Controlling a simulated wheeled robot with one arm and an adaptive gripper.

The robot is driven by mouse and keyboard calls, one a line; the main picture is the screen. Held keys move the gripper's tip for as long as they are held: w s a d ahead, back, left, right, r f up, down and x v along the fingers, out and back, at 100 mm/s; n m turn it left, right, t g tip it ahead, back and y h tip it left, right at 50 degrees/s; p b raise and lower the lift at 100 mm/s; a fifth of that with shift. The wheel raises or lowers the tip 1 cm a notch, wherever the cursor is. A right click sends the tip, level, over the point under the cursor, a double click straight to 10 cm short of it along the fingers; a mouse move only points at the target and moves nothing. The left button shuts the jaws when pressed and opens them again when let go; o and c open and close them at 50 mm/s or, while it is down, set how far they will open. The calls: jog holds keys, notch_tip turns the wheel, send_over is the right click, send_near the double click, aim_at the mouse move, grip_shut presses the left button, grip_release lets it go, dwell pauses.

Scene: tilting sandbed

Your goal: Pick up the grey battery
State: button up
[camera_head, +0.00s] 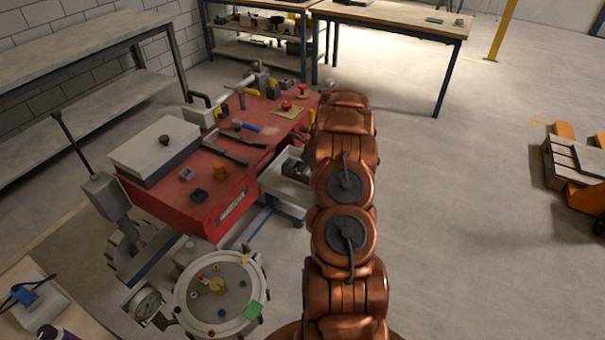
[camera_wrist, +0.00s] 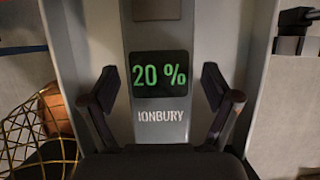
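In the wrist view, a grey body marked IONBURY (camera_wrist: 162,133) with a green "20 %" display fills the middle. It looks like the grey battery, but its outline is not fully visible. My gripper (camera_wrist: 160,84) has its two dark fingers spread apart, one on each side of the display, and nothing is gripped. I cannot tell how far the fingertips are from the surface. In the head view my copper-coloured arm extends away up the middle. My gripper and the grey battery cannot be made out there.
A red sandbed table (camera_head: 205,205) with tools and a white box (camera_head: 157,150) stands left of my arm. A round device (camera_head: 235,295) is nearer. A workbench (camera_head: 395,17) stands behind, and orange equipment (camera_head: 563,132) at right. Gold wire mesh (camera_wrist: 22,128) shows beside my gripper.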

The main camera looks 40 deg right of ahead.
grip_shut()
dwell(0.5)
jog(key=shift+r, duration=0.1)
